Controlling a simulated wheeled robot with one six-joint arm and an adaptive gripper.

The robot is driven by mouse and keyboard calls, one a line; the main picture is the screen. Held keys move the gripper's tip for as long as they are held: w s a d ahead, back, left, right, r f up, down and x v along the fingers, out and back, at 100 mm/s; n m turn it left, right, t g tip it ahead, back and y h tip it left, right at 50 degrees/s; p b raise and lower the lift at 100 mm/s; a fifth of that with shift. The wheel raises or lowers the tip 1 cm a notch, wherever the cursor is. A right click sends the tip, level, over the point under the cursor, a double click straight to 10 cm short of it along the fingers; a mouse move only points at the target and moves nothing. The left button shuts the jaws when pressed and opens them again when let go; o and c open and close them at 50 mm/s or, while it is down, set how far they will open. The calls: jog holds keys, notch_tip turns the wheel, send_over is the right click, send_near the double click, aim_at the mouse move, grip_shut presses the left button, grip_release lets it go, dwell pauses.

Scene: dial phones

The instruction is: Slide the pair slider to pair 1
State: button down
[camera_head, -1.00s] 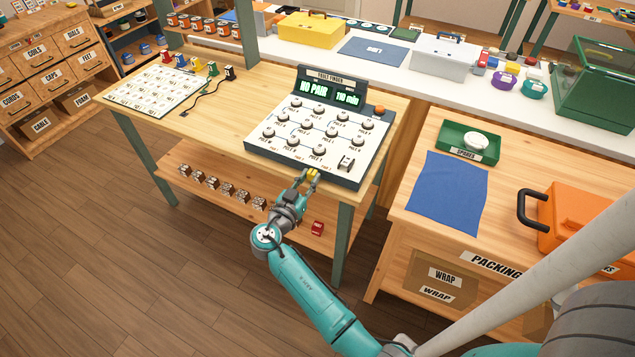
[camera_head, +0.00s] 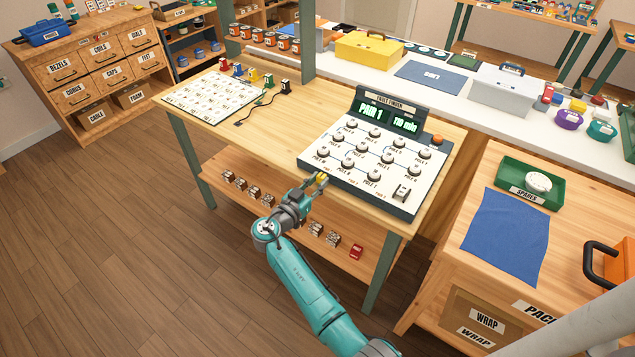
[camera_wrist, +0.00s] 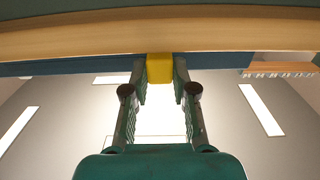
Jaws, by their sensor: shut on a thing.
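The fault finder panel (camera_head: 372,166) lies on the wooden bench, with several labelled dark knobs on its white face. Its display (camera_head: 388,113) reads PAIR 1 and 110 ohm. My gripper (camera_head: 321,179) is at the panel's front edge, toward its left end. It is shut on a yellow slider knob (camera_wrist: 160,68), which shows between the fingers in the wrist view. The slider's track and most of its pair marks are hidden or too small to read.
A rocker switch (camera_head: 402,193) is at the panel's right front, and an orange button (camera_head: 437,140) is beside the display. A white chart (camera_head: 215,98) and coloured plugs lie to the left. Small boxes stand on the shelf below. The floor at left is clear.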

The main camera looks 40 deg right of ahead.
jog(key=shift+w+a, duration=0.1)
jog(key=shift+w, duration=0.1)
jog(key=c, duration=0.9)
grip_release()
jog(key=v, duration=1.2)
